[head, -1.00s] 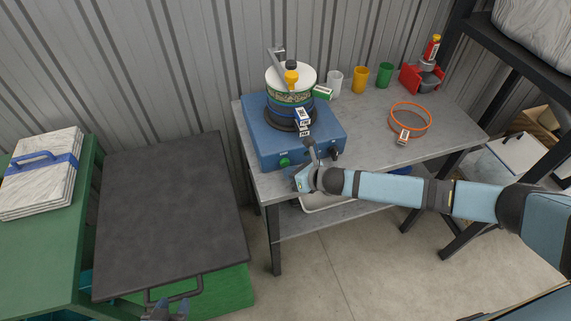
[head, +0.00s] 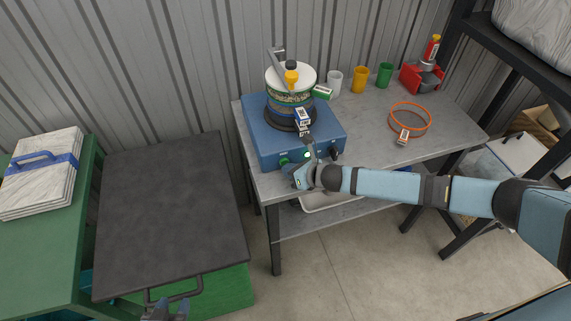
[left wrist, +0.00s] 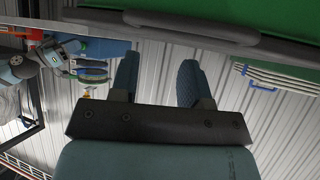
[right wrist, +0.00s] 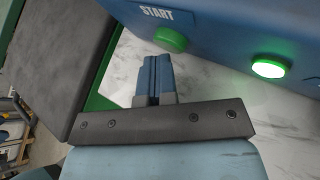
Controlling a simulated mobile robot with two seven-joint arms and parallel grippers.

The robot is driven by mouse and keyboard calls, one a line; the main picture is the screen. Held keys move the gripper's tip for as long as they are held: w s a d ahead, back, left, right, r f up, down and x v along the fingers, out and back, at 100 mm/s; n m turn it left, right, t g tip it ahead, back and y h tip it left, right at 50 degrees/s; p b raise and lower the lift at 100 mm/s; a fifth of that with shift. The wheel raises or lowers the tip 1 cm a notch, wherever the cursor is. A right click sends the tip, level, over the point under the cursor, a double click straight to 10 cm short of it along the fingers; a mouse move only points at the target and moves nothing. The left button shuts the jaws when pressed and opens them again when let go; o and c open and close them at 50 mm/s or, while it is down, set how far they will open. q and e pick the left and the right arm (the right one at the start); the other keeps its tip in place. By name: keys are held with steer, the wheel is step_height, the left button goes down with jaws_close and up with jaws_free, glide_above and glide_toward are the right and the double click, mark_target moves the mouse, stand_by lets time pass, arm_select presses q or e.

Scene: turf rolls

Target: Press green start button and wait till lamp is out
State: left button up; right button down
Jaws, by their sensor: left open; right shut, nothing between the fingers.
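The blue machine (head: 262,137) stands on the grey table. Its green start button (right wrist: 171,39), under a START label, is on the front face; it also shows in the head view (head: 284,161). The lamp (right wrist: 269,69) to its right glows bright green. My right gripper is shut and empty, its fingertips (right wrist: 155,58) just below the button in the right wrist view. I cannot tell whether they touch it. My left gripper (left wrist: 157,75) is open and empty, low beside the dark board's handle in the head view (head: 168,309).
A round stack of sieves (head: 290,92) sits on the machine. A dark board (head: 170,215) lies left of the table.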

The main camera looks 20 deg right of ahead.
steer(key=shift+r, duration=0.1)
steer(key=shift+s+p, duration=0.35)
steer(key=shift+s, duration=0.55)
steer(key=shift+s, duration=0.3)
steer(key=s+p, duration=0.1)
steer(key=s, duration=0.3)
steer(key=shift+s+d, duration=0.1)
steer(key=shift+s, duration=0.1)
stand_by(0.5)
